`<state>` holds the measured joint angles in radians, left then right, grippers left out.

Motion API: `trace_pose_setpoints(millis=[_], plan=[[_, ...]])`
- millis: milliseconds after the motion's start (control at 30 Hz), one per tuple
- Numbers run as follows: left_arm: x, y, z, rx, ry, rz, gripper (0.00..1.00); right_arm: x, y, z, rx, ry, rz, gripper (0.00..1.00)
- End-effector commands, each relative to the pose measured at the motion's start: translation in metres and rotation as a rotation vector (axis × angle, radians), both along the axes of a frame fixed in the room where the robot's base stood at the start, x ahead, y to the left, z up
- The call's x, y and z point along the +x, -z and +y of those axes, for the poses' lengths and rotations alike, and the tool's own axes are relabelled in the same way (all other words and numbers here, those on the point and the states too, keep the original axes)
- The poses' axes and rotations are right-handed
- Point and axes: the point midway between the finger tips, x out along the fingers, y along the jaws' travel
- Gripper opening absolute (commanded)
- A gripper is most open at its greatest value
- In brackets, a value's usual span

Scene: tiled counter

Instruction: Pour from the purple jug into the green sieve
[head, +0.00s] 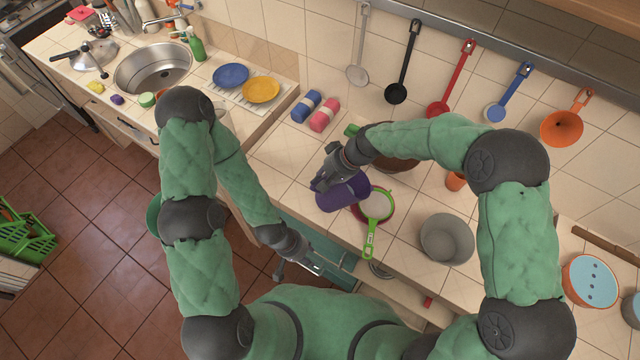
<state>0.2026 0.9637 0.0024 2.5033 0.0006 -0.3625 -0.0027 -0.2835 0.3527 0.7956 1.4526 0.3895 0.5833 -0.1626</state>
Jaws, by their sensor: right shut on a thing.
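My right gripper (324,184) is shut on the purple jug (343,194) and partly covers it. The jug is tilted, with its right end close to the green sieve (370,236). The sieve has a pale mesh and a green rim, and its handle points toward the counter's front edge. It sits over a dark reddish bowl that shows only at its edge. The jug's contents cannot be seen, and no stream is visible. My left gripper (298,269) is empty, with its fingers apart, low in front of the counter.
A grey pot (446,239) stands right of the sieve. A brown pan (397,162) lies behind, partly under my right arm. Blue (306,106) and pink (324,115) rolled items lie at the back left.

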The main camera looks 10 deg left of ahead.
Motion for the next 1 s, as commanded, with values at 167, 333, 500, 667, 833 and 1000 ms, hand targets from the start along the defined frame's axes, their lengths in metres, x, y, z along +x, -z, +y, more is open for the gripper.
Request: trace_pose_setpoints(millis=[167,333,500,667,833,1000], plan=[[0.0,0.017,0.0,0.0,0.0,0.0,0.4,0.001,0.001,-0.003,0.043,0.002,0.003,0.0],[0.0,0.029,0.0,0.0,0.0,0.0,0.4,0.001,-0.001,-0.005,0.088,0.002,0.009,0.0],[0.0,0.042,0.0,0.0,0.0,0.0,0.4,0.002,-0.003,-0.007,0.134,0.003,0.014,0.0],[0.0,0.054,0.0,0.0,0.0,0.0,0.4,0.002,-0.004,-0.01,0.18,0.003,0.022,0.0],[0.0,0.067,0.0,0.0,0.0,0.0,0.4,0.002,-0.005,-0.014,0.231,0.002,0.028,0.0],[0.0,0.079,0.0,0.0,0.0,0.0,0.4,0.003,-0.006,-0.018,0.289,0.004,0.034,0.0]])
